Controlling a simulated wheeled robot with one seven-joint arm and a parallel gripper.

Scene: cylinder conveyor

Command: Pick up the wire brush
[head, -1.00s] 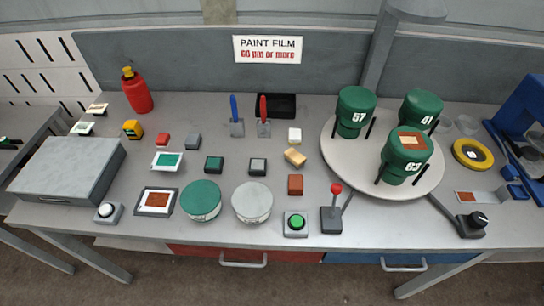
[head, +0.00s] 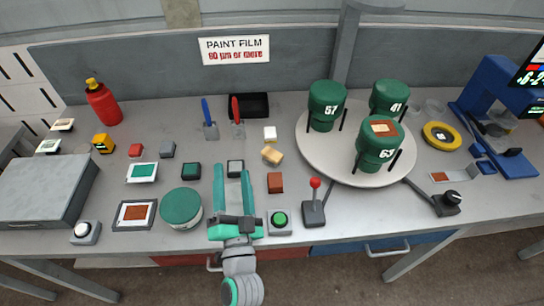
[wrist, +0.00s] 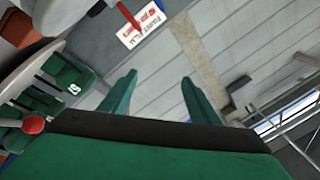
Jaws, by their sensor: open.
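My gripper (head: 232,174) is in the head view, over the front middle of the bench, with its two green fingers apart and nothing between them. It also shows open and empty in the wrist view (wrist: 158,78). No tool is clearly recognisable as a wire brush. My gripper touches none of these.
A round turntable (head: 328,168) with several green cans stands at right. A black tray (head: 249,104) sits at the back. A joystick (head: 314,205) and a green button (head: 280,219) are near the front edge. A red bottle (head: 103,102) stands back left.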

